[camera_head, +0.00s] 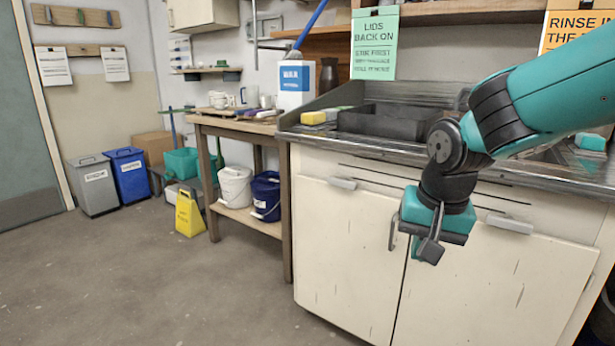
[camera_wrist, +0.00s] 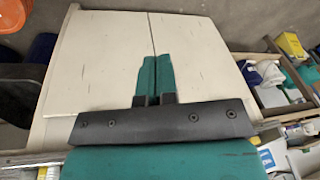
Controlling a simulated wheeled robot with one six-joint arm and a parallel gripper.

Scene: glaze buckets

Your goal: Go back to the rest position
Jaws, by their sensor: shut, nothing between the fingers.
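My gripper (camera_head: 430,250) hangs at the end of my teal arm, pointing down in front of the cream sink cabinet (camera_head: 345,262). In the wrist view the two teal fingers of my gripper (camera_wrist: 155,75) are together with nothing between them. Behind them in that view are the cabinet doors (camera_wrist: 95,70). My gripper appears apart from the cabinet; the exact gap cannot be told.
A metal sink counter (camera_head: 395,150) with a dark tray (camera_head: 375,122) tops the cabinet. A wooden table (camera_head: 235,126) stands left of it, with a white bucket (camera_head: 235,187) and a blue bucket (camera_head: 265,197) on its lower shelf. A yellow floor sign (camera_head: 189,213) stands nearby.

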